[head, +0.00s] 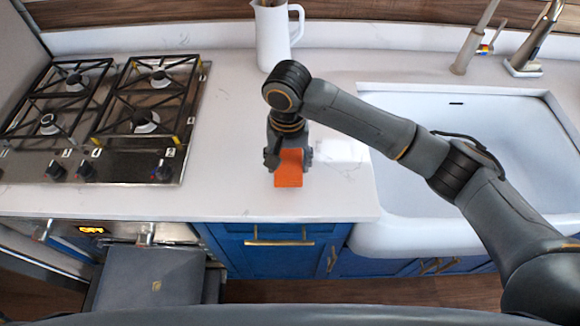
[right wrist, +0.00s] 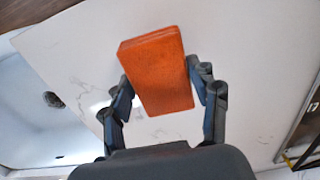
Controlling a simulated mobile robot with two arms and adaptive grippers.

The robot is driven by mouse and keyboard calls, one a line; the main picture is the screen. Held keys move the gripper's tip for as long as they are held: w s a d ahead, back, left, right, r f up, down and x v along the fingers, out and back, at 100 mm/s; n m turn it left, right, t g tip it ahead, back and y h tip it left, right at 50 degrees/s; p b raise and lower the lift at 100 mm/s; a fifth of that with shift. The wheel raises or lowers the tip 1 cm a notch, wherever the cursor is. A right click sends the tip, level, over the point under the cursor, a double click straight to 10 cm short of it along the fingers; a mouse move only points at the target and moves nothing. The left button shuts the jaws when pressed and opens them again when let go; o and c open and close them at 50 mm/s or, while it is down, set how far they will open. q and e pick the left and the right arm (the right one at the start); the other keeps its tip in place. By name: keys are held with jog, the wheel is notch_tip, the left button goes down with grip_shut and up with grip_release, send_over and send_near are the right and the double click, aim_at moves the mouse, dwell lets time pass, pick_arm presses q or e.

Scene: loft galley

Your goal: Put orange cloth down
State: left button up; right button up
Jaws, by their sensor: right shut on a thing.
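The orange cloth (head: 289,169) is a folded, block-like piece over the white countertop between the stove and the sink. My right gripper (head: 287,158) is shut on it from above. In the right wrist view the orange cloth (right wrist: 158,72) sits between the two fingers of the right gripper (right wrist: 160,92). The cloth is close to the counter; I cannot tell whether it touches the surface. My left gripper is not in view.
A gas stove (head: 105,110) is on the left. A white sink (head: 480,140) with a faucet (head: 472,45) is on the right. A white pitcher (head: 272,38) stands behind the gripper. The counter (head: 235,120) around the cloth is clear. Blue cabinets (head: 265,262) are below.

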aim_at(290, 171)
jog(key=f, duration=0.2)
jog(key=f+p, duration=0.1)
jog(key=shift+w+d+f, duration=0.2)
jog(key=shift+d+f, duration=0.05)
jog(key=shift+f, duration=0.1)
jog(key=o, duration=1)
jog(key=shift+f, duration=0.1)
notch_tip(290, 171, up, 11)
jog(key=shift+a+r+b, duration=0.1)
jog(key=shift+a+b, duration=0.05)
jog(key=shift+b, duration=0.9)
jog(key=shift+r, duration=0.55)
jog(key=shift+s+f, duration=0.1)
